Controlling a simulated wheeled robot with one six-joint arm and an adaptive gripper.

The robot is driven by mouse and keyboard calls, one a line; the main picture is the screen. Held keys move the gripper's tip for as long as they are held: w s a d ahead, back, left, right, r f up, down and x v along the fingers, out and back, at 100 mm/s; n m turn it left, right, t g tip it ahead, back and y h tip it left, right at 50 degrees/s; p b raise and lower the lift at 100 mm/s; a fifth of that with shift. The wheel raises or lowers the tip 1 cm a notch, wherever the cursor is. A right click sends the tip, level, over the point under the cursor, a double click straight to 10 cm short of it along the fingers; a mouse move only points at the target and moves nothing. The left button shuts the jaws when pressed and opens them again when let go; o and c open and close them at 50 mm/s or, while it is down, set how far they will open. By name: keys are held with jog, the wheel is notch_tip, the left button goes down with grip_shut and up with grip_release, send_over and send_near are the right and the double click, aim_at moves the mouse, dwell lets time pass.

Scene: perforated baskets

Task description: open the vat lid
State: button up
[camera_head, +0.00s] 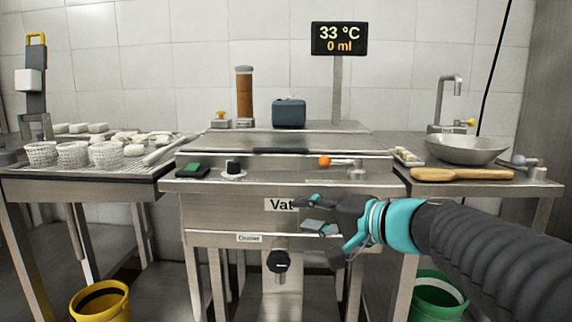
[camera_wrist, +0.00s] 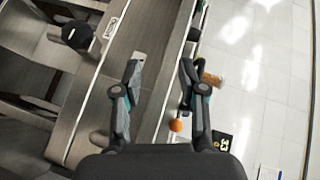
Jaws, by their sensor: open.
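The vat (camera_head: 235,212) is a steel box with a "Vat" label on its front. Its flat steel lid (camera_head: 230,143) lies closed on top, with a long dark handle (camera_head: 282,151) along the front edge. My gripper (camera_head: 309,212) is open and empty in front of the vat's front panel, below and apart from the lid handle. In the wrist view my gripper's two fingers (camera_wrist: 160,67) are spread, with the steel vat behind them. I cannot tell the lid handle clearly in the wrist view.
A blue-grey box (camera_head: 289,114) and a brown cylinder (camera_head: 244,95) stand behind. Perforated baskets (camera_head: 73,154) stand left; a bowl (camera_head: 467,150) stands right.

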aim_at(284, 152)
jog(key=w+d+r+m+t+y+b, duration=0.1)
jog(key=w+d+r+m+t, duration=0.25)
jog(key=w+r, duration=0.3)
jog(key=shift+n+t+y, duration=0.25)
jog(key=shift+y, duration=0.05)
jog(key=x, duration=0.4)
jog(key=p+x, duration=0.1)
jog(key=x, duration=0.9)
jog(key=shift+w+d+f+p, duration=0.1)
jog(key=shift+w+f+p, duration=0.2)
jog(key=shift+w+p, duration=0.1)
grip_shut()
